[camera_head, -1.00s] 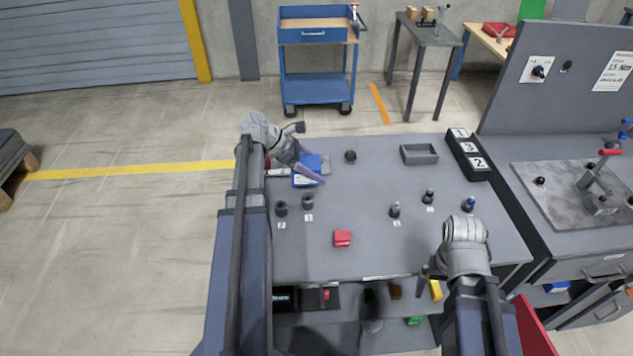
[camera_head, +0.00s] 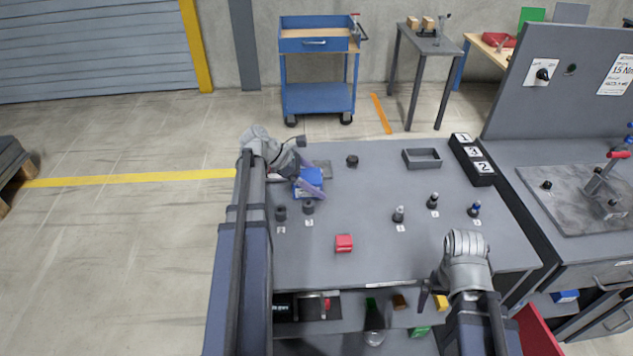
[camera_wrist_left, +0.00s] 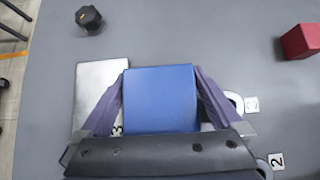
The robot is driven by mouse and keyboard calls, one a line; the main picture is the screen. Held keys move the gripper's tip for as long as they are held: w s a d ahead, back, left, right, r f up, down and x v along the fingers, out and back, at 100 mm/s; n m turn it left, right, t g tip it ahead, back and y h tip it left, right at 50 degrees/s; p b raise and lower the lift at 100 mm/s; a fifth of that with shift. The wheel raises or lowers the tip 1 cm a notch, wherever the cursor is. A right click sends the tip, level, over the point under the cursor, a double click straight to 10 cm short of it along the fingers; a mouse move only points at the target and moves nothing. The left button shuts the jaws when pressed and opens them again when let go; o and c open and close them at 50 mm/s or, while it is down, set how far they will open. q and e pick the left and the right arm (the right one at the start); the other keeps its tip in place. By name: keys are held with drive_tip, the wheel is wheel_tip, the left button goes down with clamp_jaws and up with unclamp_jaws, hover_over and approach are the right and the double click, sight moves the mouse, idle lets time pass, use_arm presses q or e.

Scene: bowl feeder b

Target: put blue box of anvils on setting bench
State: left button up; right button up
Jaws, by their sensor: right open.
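A blue box (camera_head: 308,182) is at the left end of the grey worktop (camera_head: 370,250), its top plain blue in the left wrist view (camera_wrist_left: 160,98). My left gripper (camera_head: 311,180) has a finger against each side of it, and the fingertips touch it in the left wrist view (camera_wrist_left: 160,75). I cannot tell whether the box is lifted. My right gripper (camera_head: 432,292) is open and empty at the worktop's front right edge. Nothing marks which surface is the setting bench; a bench with a metal plate (camera_head: 575,205) and red-handled clamp stands at right.
A red block (camera_head: 344,243), dark knob (camera_head: 352,161), several small posts and a grey tray (camera_head: 422,158) are on the worktop. A numbered black block (camera_head: 472,160) stands at its right. Another blue box (camera_head: 565,296) is low at right.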

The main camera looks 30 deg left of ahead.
use_arm(q)
drive_tip(key=shift+r, duration=0.2)
drive_tip(key=p+v, duration=0.8)
drive_tip(key=v, duration=0.4)
drive_tip(key=shift+p, duration=0.4)
drive_tip(key=shift+f, duration=0.1)
